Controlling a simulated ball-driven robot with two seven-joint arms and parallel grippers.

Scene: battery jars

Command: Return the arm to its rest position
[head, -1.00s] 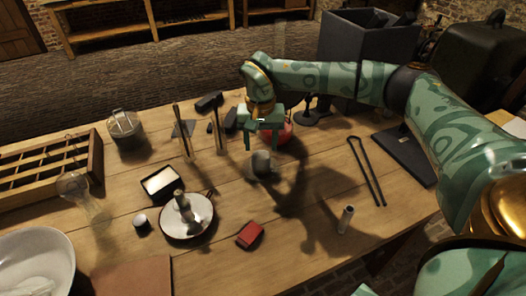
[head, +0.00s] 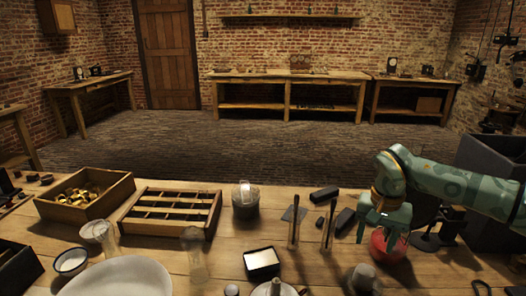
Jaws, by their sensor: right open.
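My right arm comes in from the right edge in the head view. Its green right gripper (head: 384,226) points down with its jaws apart and nothing between them. It is above the table, in front of a red round object (head: 388,246) that it partly covers. A grey jar (head: 362,279) stands below it near the bottom edge. My left gripper does not show.
The wooden table (head: 215,262) holds a divided rack (head: 172,212), a box of brass pieces (head: 87,193), a lidded jar (head: 246,200), upright rods (head: 294,232), a white dish (head: 118,278) and dark blocks (head: 325,193). A dark bin (head: 492,165) stands at right.

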